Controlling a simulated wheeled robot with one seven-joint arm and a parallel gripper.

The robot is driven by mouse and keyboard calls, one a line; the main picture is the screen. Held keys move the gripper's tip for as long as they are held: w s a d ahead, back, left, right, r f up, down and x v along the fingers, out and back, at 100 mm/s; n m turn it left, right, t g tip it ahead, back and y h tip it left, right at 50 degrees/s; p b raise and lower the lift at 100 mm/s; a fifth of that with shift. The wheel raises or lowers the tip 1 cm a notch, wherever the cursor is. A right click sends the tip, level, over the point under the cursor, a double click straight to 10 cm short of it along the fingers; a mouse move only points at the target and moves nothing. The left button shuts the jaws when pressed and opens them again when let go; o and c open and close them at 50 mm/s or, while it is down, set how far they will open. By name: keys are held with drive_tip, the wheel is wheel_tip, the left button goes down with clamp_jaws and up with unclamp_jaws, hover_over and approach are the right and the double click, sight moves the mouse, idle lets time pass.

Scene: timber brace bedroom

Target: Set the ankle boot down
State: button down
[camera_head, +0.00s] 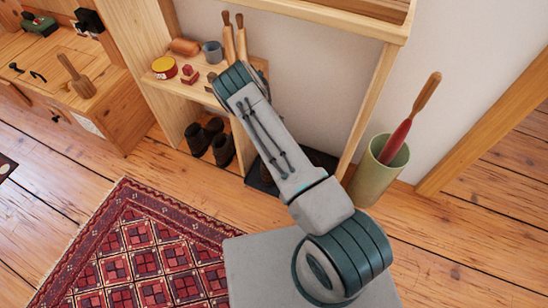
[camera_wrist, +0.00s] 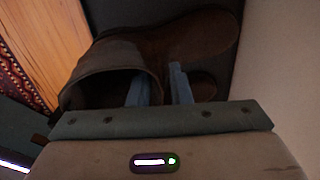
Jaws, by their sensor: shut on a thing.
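In the wrist view, a brown ankle boot (camera_wrist: 185,38) lies across the upper middle, its open shaft toward the left and its toe toward the upper right. My gripper (camera_wrist: 160,85) is shut on the rim of the shaft, with one blue-grey finger inside the opening and the other outside. A dark flat surface shows around the boot; I cannot tell whether the boot touches it. Another brown rounded shape (camera_wrist: 204,86) shows beside the outer finger, perhaps a second boot. In the head view my arm hides the gripper and most of that spot.
A dark tray (camera_head: 261,184) lies on the floor below the wooden shelf. Dark boots (camera_head: 222,150) stand left of my arm. A green bin (camera_head: 369,181) holding a red-handled item stands at right. A patterned rug (camera_head: 150,262) and bare floorboards lie in front.

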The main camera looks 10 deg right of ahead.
drive_tip(key=shift+f+b, duration=0.65)
drive_tip(key=shift+f, duration=1.5)
drive_tip(key=c, duration=1.3)
unclamp_jaws()
drive_tip(key=r+p, duration=0.1)
drive_tip(key=r, duration=0.3)
drive_tip(key=r+p, duration=0.1)
drive_tip(key=r, duration=0.3)
drive_tip(key=s+r+p, duration=0.1)
drive_tip(key=r+p, duration=0.1)
drive_tip(key=r, duration=0.2)
drive_tip(key=shift+a, duration=0.4)
